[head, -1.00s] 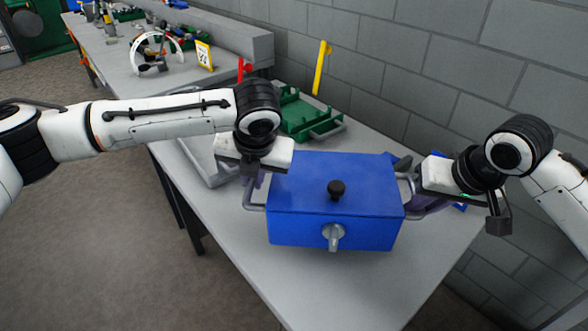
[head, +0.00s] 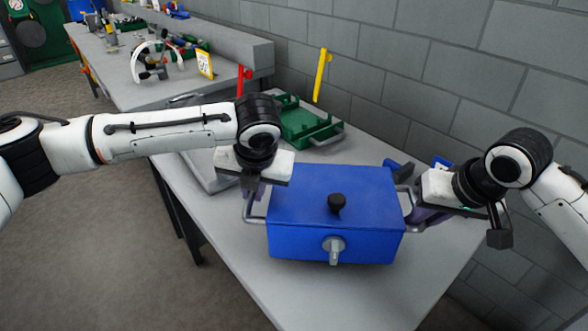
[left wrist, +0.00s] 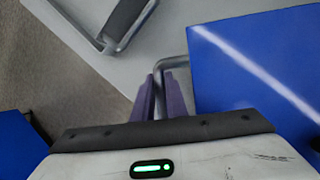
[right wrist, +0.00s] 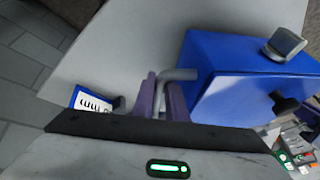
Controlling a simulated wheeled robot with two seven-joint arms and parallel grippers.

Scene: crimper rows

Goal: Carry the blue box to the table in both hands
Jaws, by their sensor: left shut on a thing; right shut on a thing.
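The blue box (head: 330,212) has a black knob on its lid, a grey latch on its front and a grey bar handle at each side. It is over the light grey table (head: 240,262); I cannot tell if it touches the top. My left gripper (head: 250,190) is shut on the left handle; in the left wrist view its purple fingers (left wrist: 168,95) close around the grey bar. My right gripper (head: 420,214) is shut on the right handle; its purple fingers (right wrist: 163,98) show around the bar in the right wrist view.
A green tray (head: 308,126) and a grey tray (head: 205,168) lie behind the box. A red post (head: 240,80) and a yellow post (head: 321,74) stand farther back. A cluttered bench (head: 130,75) is at the back left. A grey block wall (head: 450,80) runs along the right. The table's front is clear.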

